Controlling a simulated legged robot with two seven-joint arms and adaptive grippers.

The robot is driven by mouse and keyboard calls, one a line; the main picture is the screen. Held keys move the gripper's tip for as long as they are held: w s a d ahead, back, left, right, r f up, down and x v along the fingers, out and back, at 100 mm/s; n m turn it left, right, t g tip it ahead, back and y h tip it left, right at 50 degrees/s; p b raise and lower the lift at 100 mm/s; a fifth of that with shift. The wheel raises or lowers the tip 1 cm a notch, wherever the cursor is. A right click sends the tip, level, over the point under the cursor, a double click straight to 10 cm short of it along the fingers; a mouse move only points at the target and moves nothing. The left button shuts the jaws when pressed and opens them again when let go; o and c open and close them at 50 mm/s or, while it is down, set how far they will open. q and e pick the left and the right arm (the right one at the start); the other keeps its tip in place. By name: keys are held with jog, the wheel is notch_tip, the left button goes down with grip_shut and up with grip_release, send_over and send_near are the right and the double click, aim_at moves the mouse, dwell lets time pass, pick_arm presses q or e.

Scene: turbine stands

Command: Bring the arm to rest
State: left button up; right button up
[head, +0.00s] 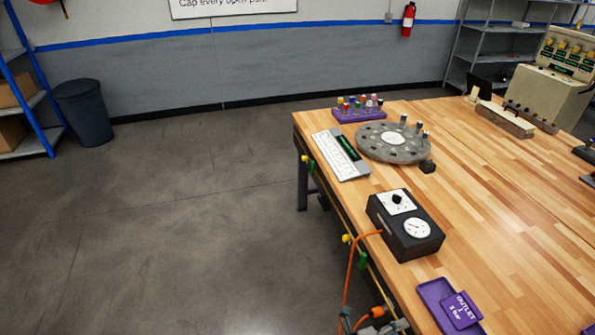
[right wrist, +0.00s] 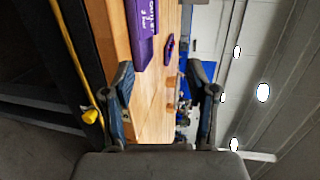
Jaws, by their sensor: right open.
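My right gripper (right wrist: 164,88) shows in the right wrist view with its two dark fingers spread apart and nothing between them. It is beside the edge of the wooden table (right wrist: 150,110), whose top shows beyond the fingers. A purple tray with a lettered outlet label (right wrist: 143,25) is just past the left finger. In the head view the wooden table (head: 520,220) fills the right side. Dark grey parts beside an orange hose (head: 350,275) show at the bottom edge; I cannot tell whether they belong to my gripper. My left gripper is not in view.
On the table are a black gauge box (head: 408,240), a keyboard-like device (head: 340,155), a grey disc (head: 375,150), a purple rack (head: 358,113) and a purple tray (head: 432,292). Yellow and green fittings line its left edge. The floor (head: 180,220) to the left is clear.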

jog(key=w+a+f+n+t+y, duration=0.4)
jog(key=w+a+f+n+t, duration=0.25)
jog(key=f+n+t, duration=0.6)
jog(key=s+a+f+n+g+y, duration=0.25)
jog(key=f+n+y, duration=0.35)
jog(key=f, duration=0.4)
jog(key=s+a+f+n+g+y, duration=0.1)
jog(key=s+a+f+n+y, duration=0.3)
jog(key=f+n, duration=0.55)
jog(key=s+d+f+n+g+y, duration=0.3)
jog(key=s+f+g, duration=0.4)
jog(key=s+f, duration=0.75)
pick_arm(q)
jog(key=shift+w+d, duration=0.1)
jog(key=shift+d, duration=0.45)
pick_arm(e)
jog(key=s+d+f+n+g+h, duration=0.1)
jog(key=s+d+f+g, duration=0.2)
jog(key=s, duration=0.7)
jog(key=s+d+f+n+g+h, duration=0.1)
jog(key=s+d+f+g, duration=0.3)
jog(key=s, duration=0.5)
notch_tip(320, 180, down, 3)
jog(key=shift+s+d+r+n, duration=0.15)
jog(key=shift+s+d+n, duration=0.3)
jog(key=shift+d, duration=0.55)
